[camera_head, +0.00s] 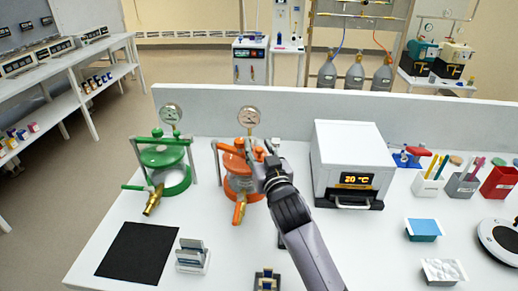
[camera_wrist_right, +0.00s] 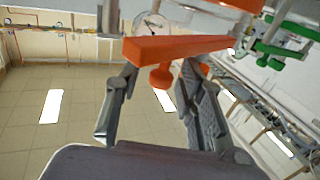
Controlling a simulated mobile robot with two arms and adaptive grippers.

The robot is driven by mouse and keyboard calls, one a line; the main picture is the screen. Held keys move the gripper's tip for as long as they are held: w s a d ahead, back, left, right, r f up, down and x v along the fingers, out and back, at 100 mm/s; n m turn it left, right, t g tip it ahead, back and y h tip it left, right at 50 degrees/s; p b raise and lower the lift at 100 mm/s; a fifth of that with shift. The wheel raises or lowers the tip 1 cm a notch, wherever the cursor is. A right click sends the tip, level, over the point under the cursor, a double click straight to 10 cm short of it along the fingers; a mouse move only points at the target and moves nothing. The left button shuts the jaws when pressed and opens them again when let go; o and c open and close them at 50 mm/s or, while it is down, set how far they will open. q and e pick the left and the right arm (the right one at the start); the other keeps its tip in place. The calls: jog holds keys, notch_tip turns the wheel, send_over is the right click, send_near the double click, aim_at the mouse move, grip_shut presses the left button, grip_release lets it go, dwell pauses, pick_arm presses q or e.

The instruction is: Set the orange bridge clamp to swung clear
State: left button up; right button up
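The orange vessel (camera_head: 238,186) stands on the white bench, left of the white oven. Its orange bridge clamp lies across the top, partly hidden by my right gripper in the head view. In the right wrist view the orange clamp bar (camera_wrist_right: 172,48) runs across just beyond the fingertips, with an orange knob (camera_wrist_right: 160,77) below it. My right gripper (camera_head: 262,165) is at the right side of the vessel top. In the wrist view its two fingers (camera_wrist_right: 158,75) are spread apart, with the knob showing between them. Whether they touch the bar is unclear. My left gripper is not in view.
A green vessel (camera_head: 171,165) with a green clamp stands to the left. The white oven (camera_head: 350,155) reading 20 °C is close on the right. A black mat (camera_head: 138,253) and a small rack (camera_head: 192,257) lie in front. A low wall (camera_head: 300,113) runs behind.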

jog(key=v, duration=1.2)
